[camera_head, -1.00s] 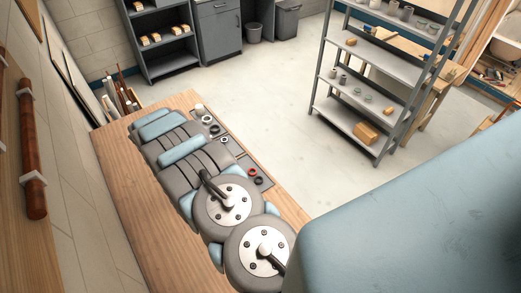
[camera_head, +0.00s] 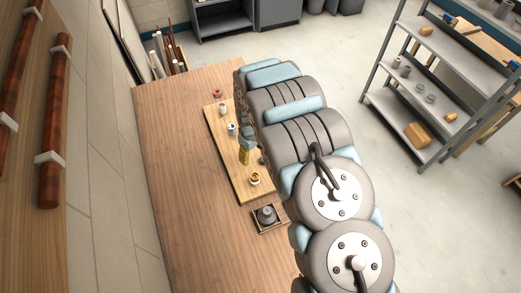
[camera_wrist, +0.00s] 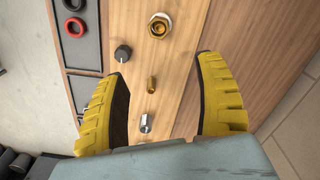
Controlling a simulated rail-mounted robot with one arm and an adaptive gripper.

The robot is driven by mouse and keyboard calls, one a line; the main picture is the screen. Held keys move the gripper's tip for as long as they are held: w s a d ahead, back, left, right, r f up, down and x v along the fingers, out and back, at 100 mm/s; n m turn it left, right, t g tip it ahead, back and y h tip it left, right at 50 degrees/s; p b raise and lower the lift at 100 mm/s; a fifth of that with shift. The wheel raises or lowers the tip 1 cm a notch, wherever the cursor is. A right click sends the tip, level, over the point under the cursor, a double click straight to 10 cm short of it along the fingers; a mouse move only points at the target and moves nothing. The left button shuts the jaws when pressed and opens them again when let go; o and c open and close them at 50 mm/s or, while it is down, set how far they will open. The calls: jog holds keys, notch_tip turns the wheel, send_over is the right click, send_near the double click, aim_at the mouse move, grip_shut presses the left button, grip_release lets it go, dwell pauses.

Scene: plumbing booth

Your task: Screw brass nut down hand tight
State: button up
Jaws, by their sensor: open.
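In the head view my gripper (camera_head: 244,157) is over the board, just behind the nut. A small brass piece (camera_wrist: 151,83) and a silver fitting (camera_wrist: 147,123) show between the fingers.
A dark knob (camera_wrist: 122,53) stands beside the left fingertip. A grey cylinder (camera_head: 266,214) sits in a small tray just in front of the board (camera_head: 241,188). The wooden bench (camera_head: 180,170) left of the board is clear.

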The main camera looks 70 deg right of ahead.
jog(key=b, duration=0.3)
send_over(253, 175)
notch_tip(253, 175, down, 5)
jog(key=shift+s+f+p, duration=0.15)
jog(key=shift+f+p, duration=1)
jog(key=shift+f, duration=4.4)
jog(key=shift+d, duration=0.1)
grip_shut()
